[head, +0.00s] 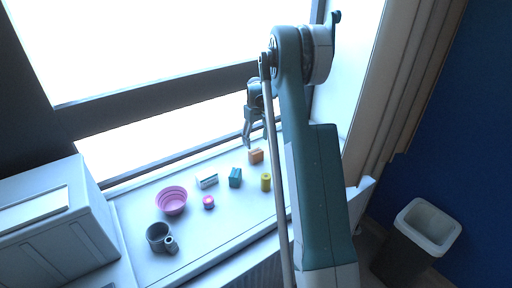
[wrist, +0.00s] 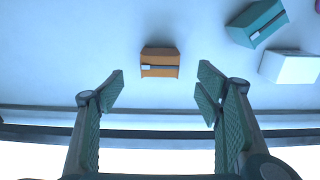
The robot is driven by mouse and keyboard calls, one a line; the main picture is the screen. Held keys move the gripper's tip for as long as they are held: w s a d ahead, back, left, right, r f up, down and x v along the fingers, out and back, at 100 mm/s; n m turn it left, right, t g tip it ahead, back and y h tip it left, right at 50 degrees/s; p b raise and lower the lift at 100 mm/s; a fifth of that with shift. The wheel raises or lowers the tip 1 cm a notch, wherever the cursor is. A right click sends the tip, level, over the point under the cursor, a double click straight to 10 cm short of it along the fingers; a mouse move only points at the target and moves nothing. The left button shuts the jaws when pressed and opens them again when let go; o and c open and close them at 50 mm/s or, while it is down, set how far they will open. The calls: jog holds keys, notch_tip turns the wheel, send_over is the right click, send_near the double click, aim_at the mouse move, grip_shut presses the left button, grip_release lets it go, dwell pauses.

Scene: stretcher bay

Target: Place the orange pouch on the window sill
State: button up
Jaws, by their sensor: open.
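The orange pouch (head: 256,156) lies on the white window sill (head: 145,200) near its back edge, close to the window, in the head view. In the wrist view the orange pouch (wrist: 160,62) shows a small pale label and lies beyond the fingertips, roughly centred between them. My gripper (head: 250,140) is just above and beside the pouch in the head view. In the wrist view my gripper (wrist: 160,84) has its two fingers wide apart with nothing between them. The pouch appears free of the fingers.
On the sill are a teal pouch (head: 235,177), a white box (head: 207,181), a yellow cylinder (head: 266,182), a pink round item (head: 209,202), a pink bowl (head: 171,200) and a grey mug (head: 158,236). A white cabinet (head: 60,225) stands left; a bin (head: 428,226) stands right.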

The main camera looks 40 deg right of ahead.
jog(key=shift+r, duration=1.2)
jog(key=shift+r, duration=0.1)
jog(key=s+a+r+t, duration=0.2)
jog(key=s+a+r, duration=0.6)
jog(key=a+r, duration=0.35)
jog(key=s+a+r+t, duration=0.1)
jog(key=s+a+r, duration=0.7)
jog(key=a+r, duration=0.35)
jog(key=s+a+r+t, duration=0.2)
jog(key=s+a, duration=0.9)
jog(key=s, duration=0.3)
jog(key=s+a+f+t, duration=0.1)
jog(key=s+a, duration=0.3)
jog(key=s, duration=0.4)
jog(key=s+a+f+t, duration=0.1)
jog(key=s+a+f, duration=0.2)
jog(key=s, duration=0.5)
jog(key=shift+a+f, duration=0.4)
jog(key=shift+a, duration=0.1)
